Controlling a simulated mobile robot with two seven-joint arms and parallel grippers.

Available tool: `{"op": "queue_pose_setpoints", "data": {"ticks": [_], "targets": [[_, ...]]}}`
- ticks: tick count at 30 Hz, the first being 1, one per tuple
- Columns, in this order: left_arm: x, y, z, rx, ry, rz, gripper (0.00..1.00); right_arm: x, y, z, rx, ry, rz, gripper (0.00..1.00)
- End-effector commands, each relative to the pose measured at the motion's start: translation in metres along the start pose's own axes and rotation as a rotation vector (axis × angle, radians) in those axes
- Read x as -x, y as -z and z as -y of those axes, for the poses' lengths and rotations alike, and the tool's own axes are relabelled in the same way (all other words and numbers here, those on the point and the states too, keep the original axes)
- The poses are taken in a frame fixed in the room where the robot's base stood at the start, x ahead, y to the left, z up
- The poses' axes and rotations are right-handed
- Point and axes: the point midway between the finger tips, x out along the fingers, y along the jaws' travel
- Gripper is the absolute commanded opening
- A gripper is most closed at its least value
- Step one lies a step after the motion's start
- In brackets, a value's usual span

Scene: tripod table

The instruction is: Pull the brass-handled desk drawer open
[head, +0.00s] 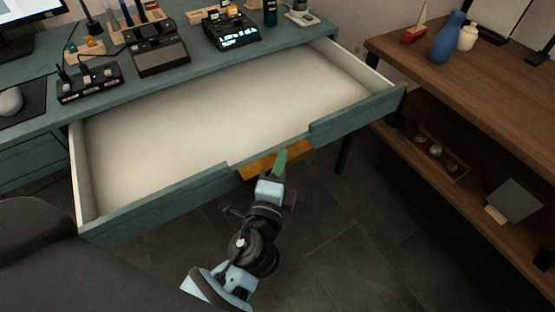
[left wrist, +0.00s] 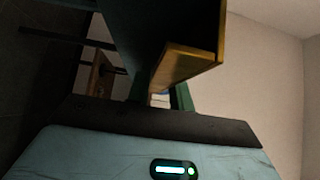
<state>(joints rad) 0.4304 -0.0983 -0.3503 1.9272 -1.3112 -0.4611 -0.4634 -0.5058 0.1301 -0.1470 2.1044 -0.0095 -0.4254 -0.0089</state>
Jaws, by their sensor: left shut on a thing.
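The teal desk drawer (head: 170,196) stands pulled far out from the desk in the head view. Its pale inside is empty. The brass handle (head: 262,165) sits at the middle of the drawer front, below a cut-out in its top edge. My left gripper (head: 280,162) is at the handle, shut on it, with a green finger showing against the brass. In the left wrist view the brass handle (left wrist: 185,64) lies between the fingers, and the inner finger contact is partly hidden. My right gripper is not in view.
The teal desk top (head: 190,75) holds several small devices, a mouse (head: 10,101) and a monitor. A wooden shelf unit (head: 480,95) with a blue vase (head: 447,38) stands at the right, near the drawer's right corner. A dark chair (head: 40,250) is at the lower left.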

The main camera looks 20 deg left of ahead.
Motion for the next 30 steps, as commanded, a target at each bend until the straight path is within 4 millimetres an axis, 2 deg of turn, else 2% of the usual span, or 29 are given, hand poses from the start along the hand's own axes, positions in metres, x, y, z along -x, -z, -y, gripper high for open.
{"op": "queue_pose_setpoints", "data": {"ticks": [1,12,13,17,30], "targets": [[0.0026,0.0002,-0.0083,-0.001,-0.017,0.002,0.0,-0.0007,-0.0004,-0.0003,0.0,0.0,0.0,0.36],[0.0031,0.0004,-0.0078,-0.001,-0.017,0.003,0.0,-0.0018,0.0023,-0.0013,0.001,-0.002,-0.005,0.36],[0.0031,0.0004,-0.0078,-0.001,-0.017,0.003,0.23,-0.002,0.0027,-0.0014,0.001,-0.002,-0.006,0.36],[0.0027,0.0002,-0.0067,-0.002,-0.014,0.003,0.4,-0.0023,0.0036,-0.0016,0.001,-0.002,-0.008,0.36],[0.0013,0.0001,-0.002,-0.001,-0.005,0.001,0.4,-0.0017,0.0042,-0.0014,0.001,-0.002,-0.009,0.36]]}}
